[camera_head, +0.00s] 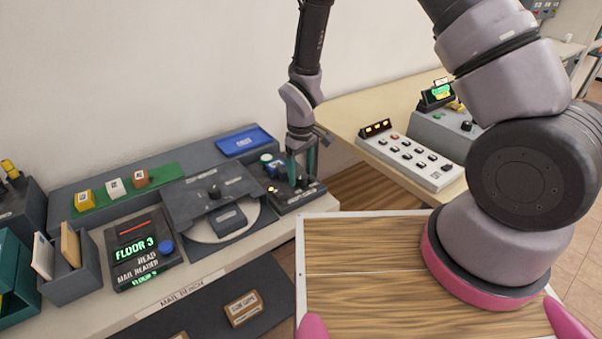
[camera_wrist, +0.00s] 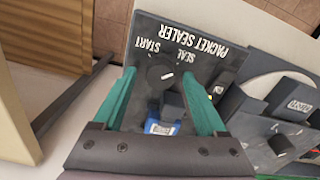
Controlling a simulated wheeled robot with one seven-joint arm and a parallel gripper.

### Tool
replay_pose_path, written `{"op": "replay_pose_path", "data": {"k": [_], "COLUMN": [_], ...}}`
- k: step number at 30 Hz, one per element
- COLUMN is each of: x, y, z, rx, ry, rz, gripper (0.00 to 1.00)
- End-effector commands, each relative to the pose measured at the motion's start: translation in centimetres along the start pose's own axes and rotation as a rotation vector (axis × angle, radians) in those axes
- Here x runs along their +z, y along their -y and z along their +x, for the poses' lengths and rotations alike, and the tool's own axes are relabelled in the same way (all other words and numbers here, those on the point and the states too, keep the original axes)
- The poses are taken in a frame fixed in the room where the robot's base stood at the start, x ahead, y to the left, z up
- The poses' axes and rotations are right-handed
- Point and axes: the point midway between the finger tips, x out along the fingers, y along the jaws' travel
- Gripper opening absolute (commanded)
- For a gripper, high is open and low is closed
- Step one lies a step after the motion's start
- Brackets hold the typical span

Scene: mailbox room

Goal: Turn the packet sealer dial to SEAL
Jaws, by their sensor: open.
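The packet sealer (camera_head: 313,194) is a dark box at the right end of the bench. Its lettered panel (camera_wrist: 205,65) fills the middle of the wrist view, with the words PACKET SEALER, SEAL and START. A round black dial (camera_wrist: 160,76) with a short white mark sits on it; the mark is on the dial's right side in the wrist view, with SEAL up and to the right. My gripper (camera_head: 302,172) is open over the sealer. In the wrist view my gripper (camera_wrist: 159,73) has its teal fingers on either side of the dial; contact cannot be told.
A blue-and-white packet (camera_wrist: 162,127) lies beside the dial, between my fingers. Left of the sealer is a dark machine with a pale disc (camera_head: 205,233). A mail reader (camera_head: 142,245) stands further left. A white button panel (camera_head: 410,160) is on the table at right.

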Motion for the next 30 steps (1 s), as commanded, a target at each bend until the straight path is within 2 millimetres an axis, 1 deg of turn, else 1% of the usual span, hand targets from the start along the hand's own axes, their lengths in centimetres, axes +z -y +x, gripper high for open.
{"op": "replay_pose_path", "data": {"k": [5,9,12,15,20,30], "x": [-0.1,-0.1,-0.1,0.0,0.0,0.0], "y": [0.0,0.0,0.0,0.0,0.0,-0.1], "z": [-3.0,-6.0,-7.8,-9.1,-10.2,-10.4], "rx": [0.001,0.000,0.001,0.000,0.000,0.000], "ry": [-0.005,-0.005,-0.004,-0.002,0.000,-0.001], "rz": [0.000,0.001,0.001,0.001,0.002,0.004], "gripper": [0.74,0.74,0.74,0.74,0.74,0.74]}}
